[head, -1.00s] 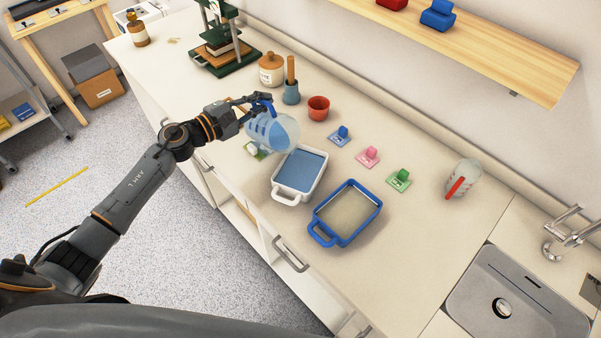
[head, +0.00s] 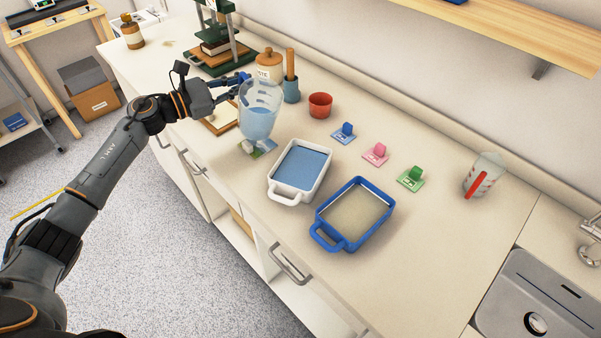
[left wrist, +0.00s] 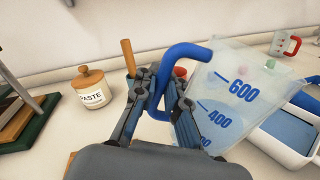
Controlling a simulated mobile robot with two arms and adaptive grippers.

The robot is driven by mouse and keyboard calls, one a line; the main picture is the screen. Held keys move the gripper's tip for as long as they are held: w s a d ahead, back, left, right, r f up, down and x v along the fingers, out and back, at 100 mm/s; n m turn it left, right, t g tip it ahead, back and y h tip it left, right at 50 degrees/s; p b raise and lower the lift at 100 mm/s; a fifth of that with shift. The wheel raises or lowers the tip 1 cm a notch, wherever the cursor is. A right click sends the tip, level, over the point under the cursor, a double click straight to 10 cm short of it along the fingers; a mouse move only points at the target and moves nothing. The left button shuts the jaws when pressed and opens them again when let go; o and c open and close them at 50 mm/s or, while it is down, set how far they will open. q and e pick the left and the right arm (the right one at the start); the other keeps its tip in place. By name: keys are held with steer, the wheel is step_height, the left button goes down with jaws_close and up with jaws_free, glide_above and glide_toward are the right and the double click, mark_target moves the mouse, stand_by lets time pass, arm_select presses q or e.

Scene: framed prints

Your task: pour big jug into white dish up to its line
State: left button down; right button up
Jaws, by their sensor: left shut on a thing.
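The big jug (head: 259,112) is clear with a blue handle, and blue liquid fills its lower part. My left gripper (head: 240,80) is shut on its handle, and the jug is nearly upright, left of and behind the white dish. In the left wrist view the jug (left wrist: 235,95) shows blue marks 600 and 400, and the fingers (left wrist: 160,95) are around the blue handle. The white dish (head: 289,194) stands on the counter with blue liquid in it. Its fill line cannot be made out. My right gripper is not in view.
A blue dish (head: 324,240) with a beige content sits right of the white dish. A red-handled jug (head: 484,175) stands near the sink (head: 540,300). Small coloured blocks (head: 376,152), a red pot (head: 320,104) and a paste jar (head: 268,68) stand behind.

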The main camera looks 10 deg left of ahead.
arm_select(q)
steer(key=a+f+n+b, duration=0.1)
steer(key=w+a+f+n+b, duration=0.1)
steer(key=n+b, duration=0.1)
steer(key=w+a+f+n+b, duration=0.1)
steer(key=f+b, duration=0.1)
steer(key=shift+f+n, duration=0.1)
steer(key=shift+n, duration=0.3)
